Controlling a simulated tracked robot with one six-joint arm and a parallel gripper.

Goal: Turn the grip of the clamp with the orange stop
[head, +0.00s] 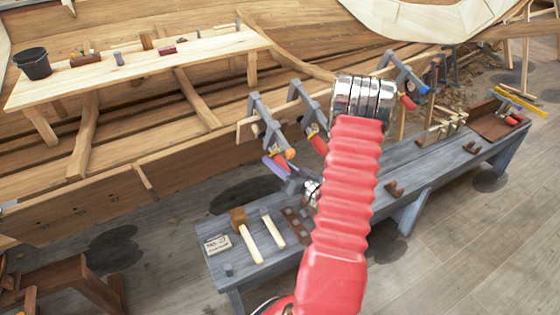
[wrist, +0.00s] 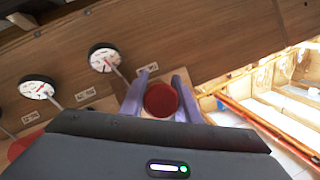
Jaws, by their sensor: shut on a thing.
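The clamp with the orange stop (head: 290,154) is the leftmost of the grey clamps on the plank edge in the head view. My gripper (head: 277,166) is just below that clamp, with its purple fingers beside it. In the wrist view the fingers (wrist: 161,84) stand on both sides of a round red grip (wrist: 161,99), seen end-on, and are shut on it. The orange stop is not clear in the wrist view. My red arm covers part of the bench and the area right of the clamp.
A second clamp (head: 309,100) with a red grip stands close to the right. A clamp with a blue stop (head: 424,90) is farther right. A grey bench (head: 410,160) below holds a mallet (head: 240,220) and other tools. Round dials (wrist: 104,58) show in the wrist view.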

